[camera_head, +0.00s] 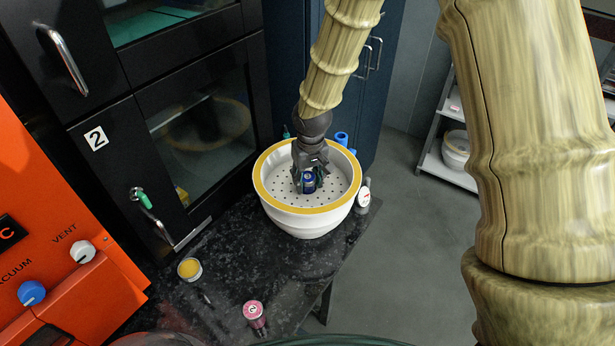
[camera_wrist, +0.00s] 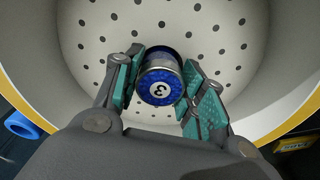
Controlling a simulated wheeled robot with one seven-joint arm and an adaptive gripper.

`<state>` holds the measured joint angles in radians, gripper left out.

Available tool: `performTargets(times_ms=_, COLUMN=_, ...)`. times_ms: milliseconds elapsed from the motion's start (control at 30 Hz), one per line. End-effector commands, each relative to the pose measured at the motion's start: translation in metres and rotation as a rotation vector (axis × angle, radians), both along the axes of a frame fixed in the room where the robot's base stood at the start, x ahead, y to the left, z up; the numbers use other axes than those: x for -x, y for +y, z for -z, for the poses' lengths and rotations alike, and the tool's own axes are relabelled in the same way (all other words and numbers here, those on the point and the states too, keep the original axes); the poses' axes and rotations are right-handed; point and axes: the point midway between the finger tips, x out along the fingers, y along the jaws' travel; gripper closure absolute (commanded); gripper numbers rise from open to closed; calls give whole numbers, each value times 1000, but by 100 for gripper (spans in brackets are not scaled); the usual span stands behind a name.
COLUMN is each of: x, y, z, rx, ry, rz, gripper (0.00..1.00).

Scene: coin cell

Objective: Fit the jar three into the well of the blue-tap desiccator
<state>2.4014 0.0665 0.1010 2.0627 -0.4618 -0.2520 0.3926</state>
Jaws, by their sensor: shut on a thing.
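Jar three (camera_wrist: 160,85) is a small blue jar with a white "3" on its top. In the head view the blue jar (camera_head: 309,181) shows between my fingers, inside the desiccator bowl. The desiccator (camera_head: 300,220) is a white bowl with a yellow rim and a perforated plate; its blue tap (camera_head: 341,138) is at the back right, and the tap also shows in the wrist view (camera_wrist: 22,125). My gripper (camera_wrist: 165,92) is shut on the jar, over the plate. A dark edge, perhaps the well, shows just behind the jar; the jar's base is hidden.
On the black speckled bench (camera_head: 225,245) stand a yellow-topped jar (camera_head: 190,268), a pink jar (camera_head: 255,312) and a white jar (camera_head: 363,197) close to the bowl's right side. A black cabinet (camera_head: 200,120) rises behind left. An orange machine (camera_head: 70,240) stands at left.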

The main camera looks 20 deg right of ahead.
Motion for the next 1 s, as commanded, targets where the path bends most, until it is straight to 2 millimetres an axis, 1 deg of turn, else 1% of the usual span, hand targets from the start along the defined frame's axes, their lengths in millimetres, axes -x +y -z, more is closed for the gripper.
performTargets(times_ms=500, x=-1, y=0, z=7, rx=0, ry=-4, rz=0, gripper=100)
performTargets(times_ms=533, x=-1, y=0, z=7, rx=-1, ry=-4, rz=0, gripper=56)
performTargets(times_ms=633, x=-1, y=0, z=6, rx=-1, ry=-4, rz=0, gripper=38)
performTargets(times_ms=1000, x=-1, y=0, z=4, rx=-1, ry=-5, rz=0, gripper=38)
